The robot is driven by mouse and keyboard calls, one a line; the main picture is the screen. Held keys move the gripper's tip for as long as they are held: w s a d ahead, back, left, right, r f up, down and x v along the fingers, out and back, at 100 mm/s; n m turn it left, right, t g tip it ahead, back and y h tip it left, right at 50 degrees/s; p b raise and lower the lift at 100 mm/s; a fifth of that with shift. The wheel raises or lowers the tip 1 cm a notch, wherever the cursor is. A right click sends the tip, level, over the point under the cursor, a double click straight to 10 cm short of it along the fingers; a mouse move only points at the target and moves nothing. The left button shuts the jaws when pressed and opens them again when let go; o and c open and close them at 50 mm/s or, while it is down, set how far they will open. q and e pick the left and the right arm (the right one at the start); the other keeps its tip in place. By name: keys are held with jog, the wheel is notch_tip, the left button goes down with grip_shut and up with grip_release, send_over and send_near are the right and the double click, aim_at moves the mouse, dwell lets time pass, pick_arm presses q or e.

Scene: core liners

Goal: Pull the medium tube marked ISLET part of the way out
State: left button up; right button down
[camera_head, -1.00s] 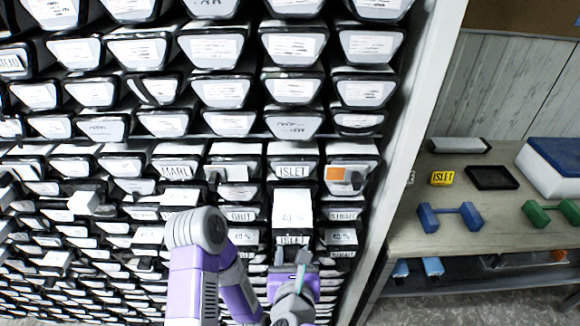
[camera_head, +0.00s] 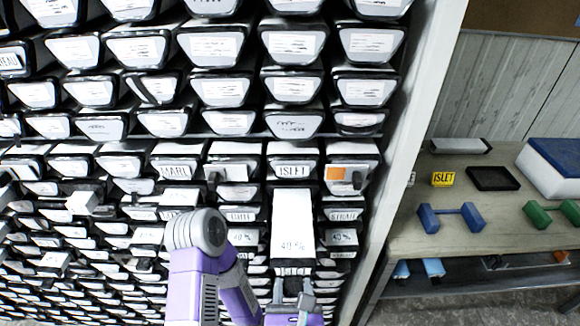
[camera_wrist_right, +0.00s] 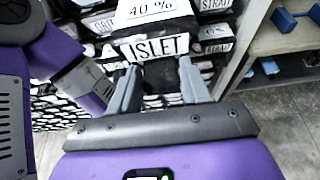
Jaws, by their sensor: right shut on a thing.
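The medium tube marked ISLET (camera_head: 292,225) sticks out of the rack, its white top showing "40 %" near the front end. Its ISLET front label (camera_wrist_right: 157,47) faces the camera in the right wrist view. My right gripper (camera_head: 292,290) is at the tube's front end, shut on it, with one finger on each side in the right wrist view (camera_wrist_right: 157,85). What exactly the fingertips grip is partly hidden. Another ISLET label (camera_head: 293,171) is on a larger tube end above. My left gripper is not in view.
Rows of labelled tube ends fill the rack, with MARL (camera_head: 177,172) to the left and a STRAIT tube (camera_head: 343,215) close on the right. A white rack post (camera_head: 405,170) stands to the right. Beyond it a bench holds a yellow ISLET block (camera_head: 442,179) and blue dumbbell (camera_head: 450,216).

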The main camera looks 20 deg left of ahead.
jog(key=shift+s+d+b, duration=0.15)
jog(key=shift+s+b, duration=0.35)
jog(key=shift+s, duration=0.1)
jog(key=shift+s+d+b, duration=0.15)
jog(key=shift+s+b, duration=0.3)
jog(key=shift+s, duration=0.15)
jog(key=shift+s+d, duration=0.15)
jog(key=shift+s, duration=0.3)
